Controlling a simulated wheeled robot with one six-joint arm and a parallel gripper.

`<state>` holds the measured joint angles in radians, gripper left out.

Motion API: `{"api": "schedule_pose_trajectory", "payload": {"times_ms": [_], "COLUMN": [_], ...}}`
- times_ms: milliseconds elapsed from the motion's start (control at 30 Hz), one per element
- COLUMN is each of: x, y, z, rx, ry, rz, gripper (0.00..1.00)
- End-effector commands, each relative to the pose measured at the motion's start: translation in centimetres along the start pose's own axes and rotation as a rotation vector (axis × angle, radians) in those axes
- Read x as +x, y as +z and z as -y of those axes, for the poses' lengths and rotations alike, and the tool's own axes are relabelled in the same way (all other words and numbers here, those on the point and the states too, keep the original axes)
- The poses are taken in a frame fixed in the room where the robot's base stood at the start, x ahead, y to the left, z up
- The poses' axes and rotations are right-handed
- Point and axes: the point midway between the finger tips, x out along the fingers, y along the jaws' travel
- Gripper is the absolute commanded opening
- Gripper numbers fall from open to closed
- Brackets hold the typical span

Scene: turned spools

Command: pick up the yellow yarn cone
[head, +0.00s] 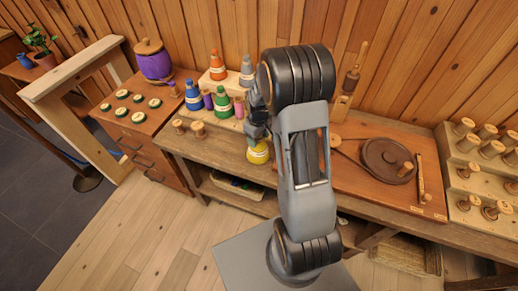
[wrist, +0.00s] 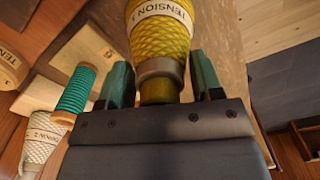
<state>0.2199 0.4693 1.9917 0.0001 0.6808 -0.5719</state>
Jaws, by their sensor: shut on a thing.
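The yellow yarn cone (wrist: 160,38) shows large in the wrist view, with a cream band reading "TENSION" and a tan collar and narrow yellow neck below it. My gripper (wrist: 161,78) has its two dark teal fingers on either side of that collar and neck, shut on the cone. In the head view the yellow cone (head: 258,154) shows at the bench's front edge, under my gripper (head: 257,136), partly hidden by my arm. I cannot tell whether it touches the bench.
A teal spool (wrist: 76,88) and a white cone (wrist: 40,138) are close by in the wrist view. Blue (head: 193,97), green (head: 223,103) and orange (head: 217,66) cones stand at the left. Wooden spools (head: 198,130) lie nearer the front. A dark turntable (head: 388,159) sits right.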

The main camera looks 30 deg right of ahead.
Motion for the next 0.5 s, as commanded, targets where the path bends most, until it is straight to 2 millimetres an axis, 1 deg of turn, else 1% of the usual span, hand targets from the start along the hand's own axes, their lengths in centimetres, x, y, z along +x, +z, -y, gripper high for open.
{"api": "schedule_pose_trajectory", "payload": {"times_ms": [33,67,400,433,500], "x": [-0.02,-0.02,-0.03,-0.09,-0.09], "y": [-0.01,-0.01,-0.01,-0.04,-0.04], "z": [-0.01,-0.01,-0.02,-0.05,-0.05], "rx": [0.000,0.000,0.000,0.000,0.000], "ry": [0.000,0.000,0.000,0.001,0.001], "rz": [0.000,0.000,-0.001,-0.002,-0.002], "gripper": [0.41,0.38,0.05,0.04,0.04]}}
